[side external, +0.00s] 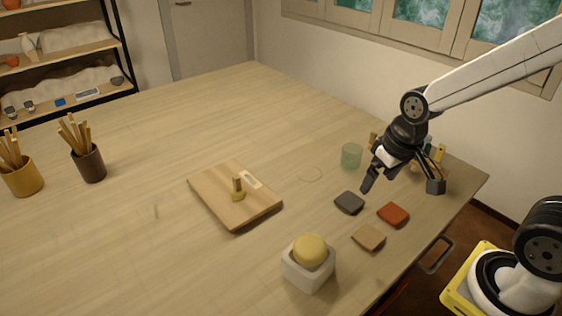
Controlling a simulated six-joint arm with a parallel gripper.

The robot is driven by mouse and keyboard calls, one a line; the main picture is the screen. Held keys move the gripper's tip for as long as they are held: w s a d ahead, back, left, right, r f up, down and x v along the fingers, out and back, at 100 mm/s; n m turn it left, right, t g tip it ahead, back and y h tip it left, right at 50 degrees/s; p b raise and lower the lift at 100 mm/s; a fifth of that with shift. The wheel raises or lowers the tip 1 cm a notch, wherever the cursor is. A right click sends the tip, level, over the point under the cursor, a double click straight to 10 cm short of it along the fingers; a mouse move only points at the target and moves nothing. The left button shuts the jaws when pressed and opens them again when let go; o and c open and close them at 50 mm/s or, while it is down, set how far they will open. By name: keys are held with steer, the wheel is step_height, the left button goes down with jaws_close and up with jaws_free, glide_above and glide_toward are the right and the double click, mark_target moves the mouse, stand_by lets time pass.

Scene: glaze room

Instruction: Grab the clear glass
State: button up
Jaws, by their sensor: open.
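A pale green, see-through cup (351,155) stands upright on the table; it is the only plainly glass-like vessel I see. Left of it a faint, thin ring (311,174) shows on the wood; I cannot tell whether it is a mark or the rim of something clear. My gripper (403,184) is open, pointing down, with its fingers spread wide and nothing seen between them. It is to the right of the green cup and apart from it, above the tabletop near the coloured tiles.
Dark grey (349,202), red (393,214) and tan (369,237) tiles lie below my gripper. Bottles (439,153) stand behind it. A wooden board (229,206) with a stamp-like piece, a white block with a yellow sponge (309,251), and brush pots (88,163) stand leftward. The table's far middle is clear.

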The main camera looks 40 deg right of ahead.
steer(key=w+d+m+t+y, duration=0.1)
steer(key=w+d+m+t, duration=0.65)
steer(key=m, duration=0.85)
steer(key=w+d+m+t+y, duration=0.2)
steer(key=w+d+m+t, duration=0.15)
steer(key=d+m, duration=0.95)
steer(key=m, duration=0.3)
glide_toward(350, 155)
steer(key=w, duration=0.1)
steer(key=w+d+f, duration=0.1)
steer(key=w+d, duration=0.1)
steer(key=shift+w+d+f, duration=0.1)
steer(key=shift+w+f, duration=0.2)
steer(key=shift+w, duration=0.05)
steer(key=shift+f, duration=0.6)
steer(key=shift+x, duration=3.9)
steer(key=shift+f, duration=0.1)
